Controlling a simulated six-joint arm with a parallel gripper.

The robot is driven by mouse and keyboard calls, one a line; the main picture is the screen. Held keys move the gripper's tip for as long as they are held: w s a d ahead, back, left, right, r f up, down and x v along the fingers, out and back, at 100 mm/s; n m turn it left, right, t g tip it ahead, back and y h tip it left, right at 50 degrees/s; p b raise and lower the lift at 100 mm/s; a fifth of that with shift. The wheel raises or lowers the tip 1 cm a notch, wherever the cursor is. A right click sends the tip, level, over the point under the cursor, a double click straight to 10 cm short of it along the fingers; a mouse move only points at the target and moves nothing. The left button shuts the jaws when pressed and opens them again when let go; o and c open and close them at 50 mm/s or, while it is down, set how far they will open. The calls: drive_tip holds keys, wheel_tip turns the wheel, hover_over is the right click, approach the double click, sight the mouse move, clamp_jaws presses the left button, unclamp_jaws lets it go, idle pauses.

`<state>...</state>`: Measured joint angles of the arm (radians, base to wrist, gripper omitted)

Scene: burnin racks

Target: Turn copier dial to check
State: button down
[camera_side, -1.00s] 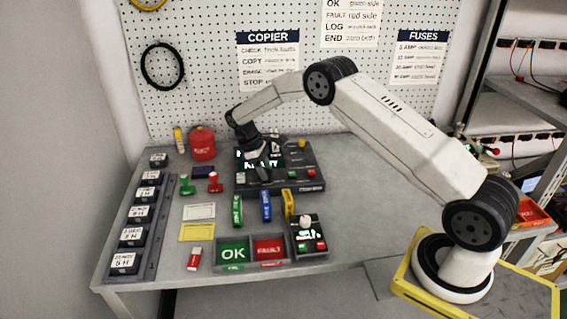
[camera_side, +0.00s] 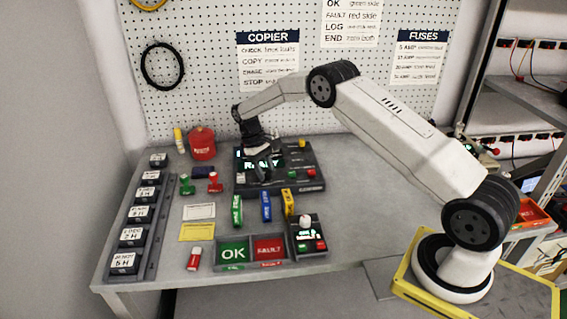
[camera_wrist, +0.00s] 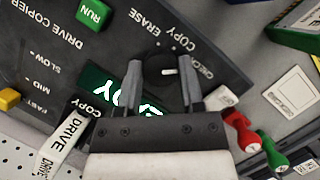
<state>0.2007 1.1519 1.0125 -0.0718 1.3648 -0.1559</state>
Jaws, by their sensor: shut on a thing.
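The drive copier is a dark panel (camera_side: 312,184) at the back of the bench in the side view, and it fills much of the wrist view (camera_wrist: 60,35). Its black round dial (camera_wrist: 158,72) carries a white pointer line, which points right toward the CHECK label (camera_wrist: 203,71) in the wrist view. COPY and ERASE labels stand above the dial there. The copier's green-lit screen (camera_wrist: 110,88) is partly hidden behind my gripper.
A red stamp (camera_side: 214,183) and a green stamp (camera_side: 187,185) stand left of the copier. A red canister (camera_side: 202,144) is behind them. An OK/FAULT tray (camera_side: 233,253) lies at the front edge.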

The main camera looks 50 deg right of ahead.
drive_tip(key=shift+c, duration=1.1)
unclamp_jaws()
drive_tip(key=v, duration=0.8)
drive_tip(key=shift+s, duration=0.1)
drive_tip(key=s+a+r+t, duration=0.4)
drive_tip(key=s+a, duration=0.3)
drive_tip(key=s, duration=0.3)
drive_tip(key=s+a+f+t, duration=0.1)
drive_tip(key=s+a+t, duration=0.2)
drive_tip(key=s, duration=1.4)
drive_tip(key=shift+a, duration=0.95)
